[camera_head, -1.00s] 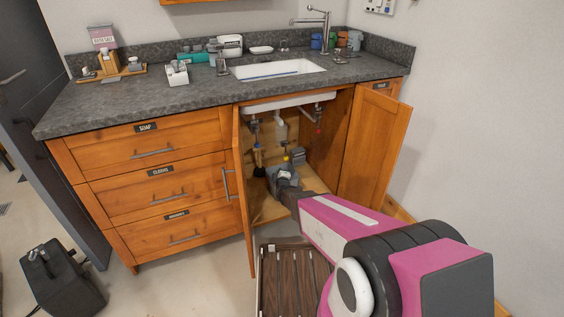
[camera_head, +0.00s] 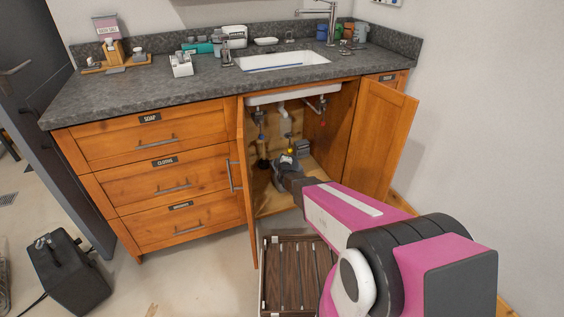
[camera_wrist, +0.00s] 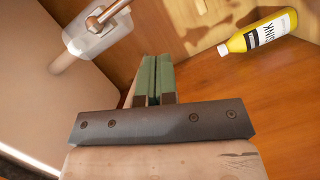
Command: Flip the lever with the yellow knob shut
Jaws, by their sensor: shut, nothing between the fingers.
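The lever with the yellow knob is not clear in either view. In the head view a small yellow spot (camera_head: 290,151) shows under the sink, just above my gripper (camera_head: 284,163); it is too small to tell whether it is a knob or a bottle. My gripper is low inside the open cabinet, its fingers hard to make out there. In the wrist view its green fingers (camera_wrist: 156,60) are shut together with nothing between them. No lever with a yellow knob shows in front of them.
A yellow bottle (camera_wrist: 260,34) lies right of the fingers in the wrist view. A copper-coloured rod (camera_wrist: 108,14) shows upper left. Open cabinet doors (camera_head: 374,140) flank my arm. A slatted dark rack (camera_head: 290,275) lies on the floor. Red (camera_head: 322,123) and blue (camera_head: 261,137) spots hang under the sink.

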